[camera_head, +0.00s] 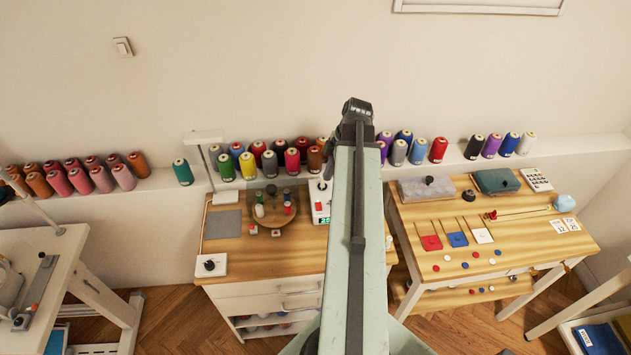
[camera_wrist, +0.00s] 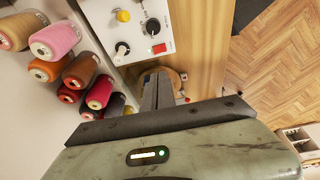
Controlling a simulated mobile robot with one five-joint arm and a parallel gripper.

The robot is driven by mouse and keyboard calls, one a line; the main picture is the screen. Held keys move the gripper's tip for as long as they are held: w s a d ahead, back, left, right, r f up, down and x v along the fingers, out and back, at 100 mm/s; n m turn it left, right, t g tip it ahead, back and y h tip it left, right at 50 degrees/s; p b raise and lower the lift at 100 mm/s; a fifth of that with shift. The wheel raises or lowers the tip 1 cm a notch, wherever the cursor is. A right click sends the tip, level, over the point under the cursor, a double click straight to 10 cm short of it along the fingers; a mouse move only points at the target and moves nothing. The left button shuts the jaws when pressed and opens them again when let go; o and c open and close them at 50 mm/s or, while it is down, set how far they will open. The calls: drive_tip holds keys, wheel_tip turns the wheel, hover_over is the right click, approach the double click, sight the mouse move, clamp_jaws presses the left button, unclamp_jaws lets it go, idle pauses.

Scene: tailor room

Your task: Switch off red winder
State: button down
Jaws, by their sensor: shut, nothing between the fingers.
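No object is plainly recognisable as a red winder. A white device (camera_head: 320,214) with red parts and a green display stands on the middle desk in the head view, partly hidden by my arm. I cannot tell whether it is the same panel. My gripper (camera_wrist: 158,90) is shut and empty, below the panel in the wrist picture, over a round wooden stand (camera_wrist: 176,79). My gripper is hidden in the head view.
Thread spools (camera_head: 275,160) line the wall ledge and also show in the wrist view (camera_wrist: 55,40). The round stand (camera_head: 273,222) on the desk holds small bobbins. A black knob box (camera_head: 210,265) sits front left. The right table (camera_head: 450,262) bears coloured squares and small discs.

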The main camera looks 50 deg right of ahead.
sight(318, 203)
drive_tip(key=shift+d, duration=0.15)
drive_tip(key=b+x, duration=0.9)
drive_tip(key=d+b+x, duration=0.1)
drive_tip(key=b+x, duration=0.3)
drive_tip(key=shift+s+f, duration=0.25)
drive_tip(key=shift+f, duration=0.1)
drive_tip(key=shift+d+f+b, duration=0.1)
drive_tip(key=shift+f+b, duration=0.1)
drive_tip(key=shift+b, duration=0.2)
drive_tip(key=shift+w+f, duration=0.1)
drive_tip(key=shift+f, duration=0.15)
drive_tip(key=shift+r, duration=0.1)
